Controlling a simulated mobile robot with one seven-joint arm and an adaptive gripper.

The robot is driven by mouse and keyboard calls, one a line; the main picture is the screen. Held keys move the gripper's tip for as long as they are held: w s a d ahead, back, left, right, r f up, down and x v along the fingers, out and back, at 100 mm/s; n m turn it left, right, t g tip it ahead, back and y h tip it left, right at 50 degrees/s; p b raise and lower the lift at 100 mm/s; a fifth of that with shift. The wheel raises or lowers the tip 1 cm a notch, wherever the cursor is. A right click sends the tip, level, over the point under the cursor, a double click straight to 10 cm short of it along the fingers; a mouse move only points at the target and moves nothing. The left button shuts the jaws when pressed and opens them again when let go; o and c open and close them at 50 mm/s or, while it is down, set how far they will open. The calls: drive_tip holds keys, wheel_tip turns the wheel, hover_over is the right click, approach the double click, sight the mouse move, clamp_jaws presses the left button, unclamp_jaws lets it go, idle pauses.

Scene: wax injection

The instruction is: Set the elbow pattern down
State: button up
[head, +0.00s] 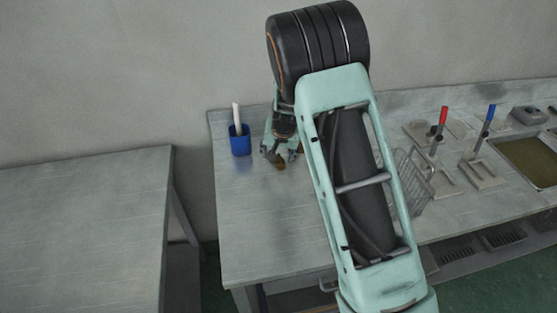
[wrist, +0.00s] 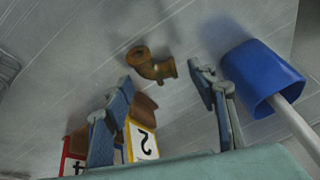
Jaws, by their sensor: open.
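The elbow pattern is a small brown bent pipe piece with a flanged end. In the wrist view the elbow pattern (wrist: 152,66) appears to lie on the grey worktop, just beyond my open fingertips and roughly between them. In the head view the elbow pattern (head: 281,167) is a small brown spot below my gripper (head: 280,157), partly hidden by it. My gripper (wrist: 160,78) is open, its two blue-grey fingers spread to either side. I see no finger touching the pattern.
A blue cup (head: 240,143) holding a white stick stands left of my gripper. In the wrist view a yellow-edged numbered tag (wrist: 143,143) and a red-edged one (wrist: 72,152) show behind the left finger, near another brown piece (wrist: 144,107). A wire basket (head: 415,185) stands to the right.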

drive_tip(key=shift+w+a+f, duration=0.1)
drive_tip(key=shift+w+f, duration=0.2)
drive_tip(key=shift+f, duration=0.35)
drive_tip(key=c, duration=1.1)
drive_tip(key=shift+r, duration=0.1)
